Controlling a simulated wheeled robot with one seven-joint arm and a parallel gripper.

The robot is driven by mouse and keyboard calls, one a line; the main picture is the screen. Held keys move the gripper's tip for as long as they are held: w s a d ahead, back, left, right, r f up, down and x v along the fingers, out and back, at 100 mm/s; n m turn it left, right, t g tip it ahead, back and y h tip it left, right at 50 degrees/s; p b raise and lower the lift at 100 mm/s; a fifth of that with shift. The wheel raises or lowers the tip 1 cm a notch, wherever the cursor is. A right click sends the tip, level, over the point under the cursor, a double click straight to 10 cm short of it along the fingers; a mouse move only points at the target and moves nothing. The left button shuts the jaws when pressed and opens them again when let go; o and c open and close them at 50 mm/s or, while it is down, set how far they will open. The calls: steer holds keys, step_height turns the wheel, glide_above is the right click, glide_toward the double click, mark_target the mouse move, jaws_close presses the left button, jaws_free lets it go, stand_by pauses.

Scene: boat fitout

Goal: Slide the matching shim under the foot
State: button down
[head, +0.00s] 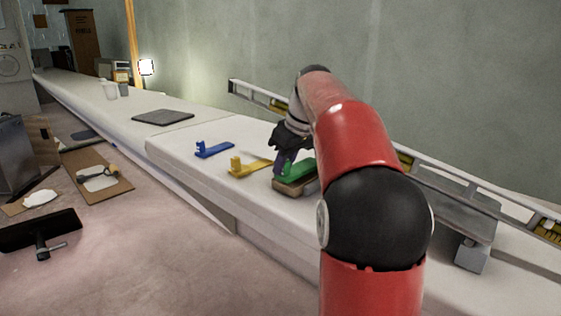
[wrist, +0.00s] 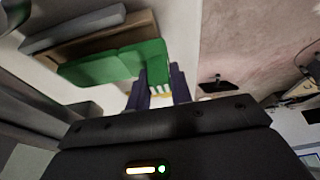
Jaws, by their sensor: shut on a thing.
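The green shim (head: 300,170) is held in my gripper (head: 283,165), over a tan block on the white bench. In the wrist view the green shim (wrist: 120,62) reaches from between my purple fingers toward the upper left. My gripper is shut on its near end. The yellow shim (head: 250,167) lies on the bench just left of my gripper, and the blue shim (head: 213,150) lies farther left. A grey bracket with a block-like foot (head: 472,254) stands at the right, partly hidden by my arm. I cannot see the gap under it.
The tan block (head: 293,188) is under the green shim; whether they touch is unclear. A long level (head: 262,97) runs along the wall behind my arm. A dark mat (head: 163,117) and cups (head: 110,90) are farther back. The bench front near the blue shim is clear.

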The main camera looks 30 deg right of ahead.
steer(key=shift+d, duration=0.15)
steer(key=c, duration=1.2)
jaws_free()
steer(key=shift+o, duration=0.2)
steer(key=p+v, duration=0.2)
steer(key=v, duration=0.6)
steer(key=s+a+f+m+h, duration=0.15)
steer(key=s+a+f, duration=0.25)
steer(key=s+a, duration=0.65)
steer(key=s+a+f+m, duration=0.1)
steer(key=s+a+f, duration=0.3)
steer(key=s+f, duration=0.3)
steer(key=s+a+f+m+t, duration=0.1)
steer(key=s+a+f, duration=0.3)
steer(key=s+f, duration=0.2)
step_height(320, 180, down, 3)
steer(key=shift+s+r, duration=0.2)
steer(key=shift+s, duration=0.2)
